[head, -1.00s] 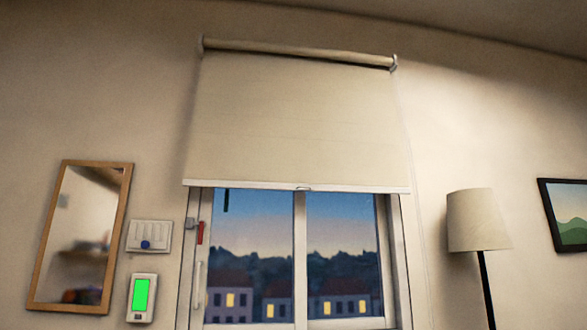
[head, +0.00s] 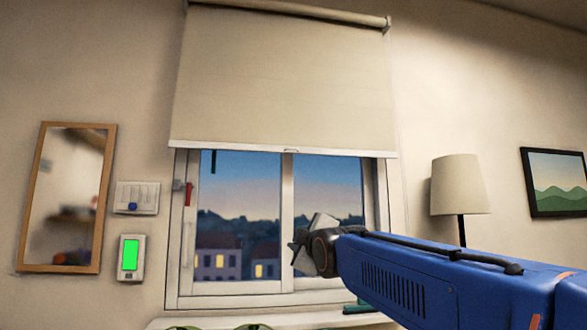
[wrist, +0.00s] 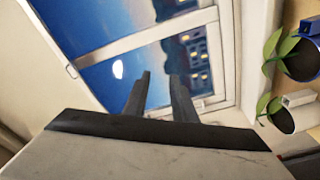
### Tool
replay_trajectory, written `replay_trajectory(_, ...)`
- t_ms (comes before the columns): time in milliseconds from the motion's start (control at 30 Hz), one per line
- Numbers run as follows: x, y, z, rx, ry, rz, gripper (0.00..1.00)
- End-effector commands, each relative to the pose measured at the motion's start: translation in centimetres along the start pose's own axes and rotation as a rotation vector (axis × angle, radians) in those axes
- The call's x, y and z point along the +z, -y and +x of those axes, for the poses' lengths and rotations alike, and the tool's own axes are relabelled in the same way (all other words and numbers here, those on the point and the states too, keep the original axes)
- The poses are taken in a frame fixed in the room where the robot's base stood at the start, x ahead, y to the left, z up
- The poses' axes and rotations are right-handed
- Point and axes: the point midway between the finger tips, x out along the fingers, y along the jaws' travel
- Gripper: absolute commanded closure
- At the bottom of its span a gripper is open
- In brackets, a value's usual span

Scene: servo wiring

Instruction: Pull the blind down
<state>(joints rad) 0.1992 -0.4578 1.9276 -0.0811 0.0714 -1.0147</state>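The cream roller blind (head: 285,85) hangs from its roller over the upper part of the window. Its white bottom bar (head: 230,148) has a small tab (head: 291,150) at the middle. The window panes below the bar are uncovered. My gripper (head: 300,243) is in front of the lower window, below the bar and apart from it. In the turned wrist view, my gripper (wrist: 160,76) has its two dark fingers apart with nothing between them. The blind (wrist: 35,60) and its bar show at the left there, away from the fingers.
A sill (head: 270,320) with plants (wrist: 285,60) runs below the window. A mirror (head: 67,200), a switch panel (head: 137,197) and a green-screened device (head: 131,257) are on the left wall. A lamp (head: 460,185) stands right. The space before the blind looks clear.

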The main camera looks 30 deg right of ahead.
Motion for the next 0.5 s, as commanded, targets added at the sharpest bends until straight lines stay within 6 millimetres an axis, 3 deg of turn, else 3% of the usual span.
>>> replay_trajectory(33, -1.1, -4.0, 1.4, 0.091, -0.027, -0.084, 0.75)
replay_trajectory(100, -2.6, -9.0, 2.3, 0.214, -0.057, -0.205, 0.75)
replay_trajectory(200, -4.3, -14.4, 2.9, 0.355, -0.076, -0.342, 0.75)
replay_trajectory(333, -5.6, -18.2, 2.9, 0.463, -0.081, -0.446, 0.75)
replay_trajectory(500, -6.0, -19.6, 3.3, 0.496, -0.080, -0.480, 0.75)
